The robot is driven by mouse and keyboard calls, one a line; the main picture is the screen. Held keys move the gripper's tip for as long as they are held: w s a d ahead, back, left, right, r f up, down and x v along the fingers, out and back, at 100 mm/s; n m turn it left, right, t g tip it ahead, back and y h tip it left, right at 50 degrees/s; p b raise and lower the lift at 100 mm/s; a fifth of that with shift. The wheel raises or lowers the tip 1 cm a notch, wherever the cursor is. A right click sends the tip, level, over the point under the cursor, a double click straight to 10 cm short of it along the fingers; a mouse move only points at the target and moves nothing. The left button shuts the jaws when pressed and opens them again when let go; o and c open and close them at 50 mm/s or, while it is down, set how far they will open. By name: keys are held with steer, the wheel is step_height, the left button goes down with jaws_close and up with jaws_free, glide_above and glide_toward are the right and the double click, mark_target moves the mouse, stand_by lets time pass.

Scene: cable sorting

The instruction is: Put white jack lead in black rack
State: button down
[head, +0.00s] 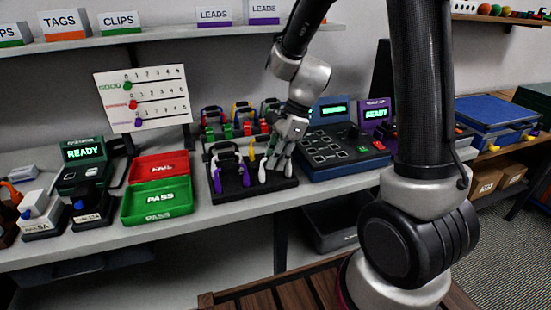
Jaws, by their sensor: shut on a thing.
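The black rack (232,194) stands on the bench left of centre, with a purple lead (217,175) and other dark and purple leads upright in its left part. My gripper (275,160) is over the right part of the rack, pointing down. It is shut on what looks like the white jack lead (262,171), whose pale ends hang at the rack's base. The pale lead and my grey fingers are hard to tell apart. A yellow lead (252,153) shows just left of my gripper. Whether the white lead touches the rack is not clear.
Behind the rack stand more coloured leads (213,122). A red FAIL tray (159,167) and a green PASS tray (157,200) lie to the left. A blue tester (345,150) with a keypad stands close on the right.

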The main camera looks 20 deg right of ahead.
steer(key=shift+f, duration=0.1)
steer(key=c, duration=0.8)
jaws_free()
steer(key=shift+r, duration=4)
